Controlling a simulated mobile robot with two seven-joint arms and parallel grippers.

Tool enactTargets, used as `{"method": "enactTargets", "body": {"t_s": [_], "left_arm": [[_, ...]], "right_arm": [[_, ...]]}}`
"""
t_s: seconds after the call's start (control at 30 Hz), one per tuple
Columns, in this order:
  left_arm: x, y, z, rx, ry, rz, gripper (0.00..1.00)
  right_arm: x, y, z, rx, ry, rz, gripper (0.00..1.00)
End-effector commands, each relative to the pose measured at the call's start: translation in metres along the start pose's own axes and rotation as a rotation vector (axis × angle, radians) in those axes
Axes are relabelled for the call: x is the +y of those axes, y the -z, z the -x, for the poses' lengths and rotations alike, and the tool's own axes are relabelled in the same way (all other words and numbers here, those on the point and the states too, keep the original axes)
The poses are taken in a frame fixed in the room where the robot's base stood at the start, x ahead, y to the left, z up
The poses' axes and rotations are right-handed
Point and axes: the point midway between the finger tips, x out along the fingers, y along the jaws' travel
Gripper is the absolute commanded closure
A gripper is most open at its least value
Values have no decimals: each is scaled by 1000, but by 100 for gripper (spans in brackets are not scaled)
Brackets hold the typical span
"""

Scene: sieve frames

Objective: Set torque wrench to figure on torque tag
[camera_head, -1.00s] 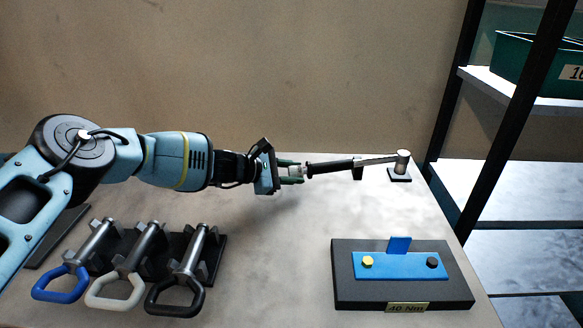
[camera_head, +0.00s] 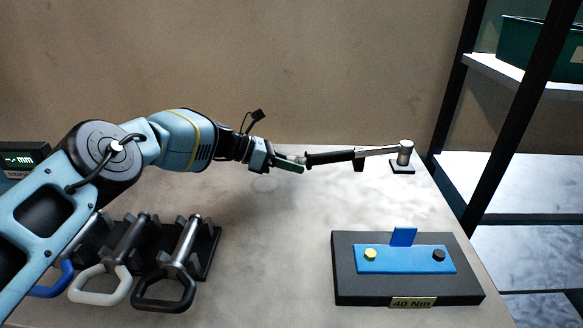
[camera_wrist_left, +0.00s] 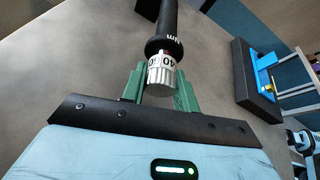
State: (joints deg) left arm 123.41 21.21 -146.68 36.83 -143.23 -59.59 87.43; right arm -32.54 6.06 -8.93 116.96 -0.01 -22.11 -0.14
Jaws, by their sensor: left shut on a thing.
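The torque wrench (camera_head: 330,157) lies along the back of the table, its black handle to the left and its metal head (camera_head: 405,150) to the right. In the left wrist view the green fingers (camera_wrist_left: 160,88) stand either side of the knob. The figures "40" and a part-hidden "0" show on it, beside the black collar; the exact setting is hard to read. The torque tag (camera_head: 413,303) reads "40 Nm" on the front of a black block. My right gripper does not show.
The black block (camera_head: 350,292) carries a blue plate (camera_head: 400,260) with a yellow and a black bolt head. Several ring-handled gauges (camera_head: 183,240) rest in a rack at front left. A dark shelf post (camera_head: 510,140) stands at the right. The table's middle is clear.

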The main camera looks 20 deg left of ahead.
Motion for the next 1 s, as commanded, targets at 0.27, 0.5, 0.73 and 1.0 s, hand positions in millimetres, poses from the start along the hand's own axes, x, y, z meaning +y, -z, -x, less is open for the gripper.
{"method": "enactTargets", "body": {"t_s": [0.27, 0.5, 0.73, 1.0], "left_arm": [[0, 0, 0, -1, 22, 44, 93], [0, -1, 0, -2, 22, 46, 93], [0, -1, 0, -2, 22, 46, 59], [0, -1, 0, -1, 22, 46, 48]], "right_arm": [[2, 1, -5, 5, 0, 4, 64], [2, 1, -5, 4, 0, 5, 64], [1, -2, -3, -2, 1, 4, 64], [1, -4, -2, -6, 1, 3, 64]]}}
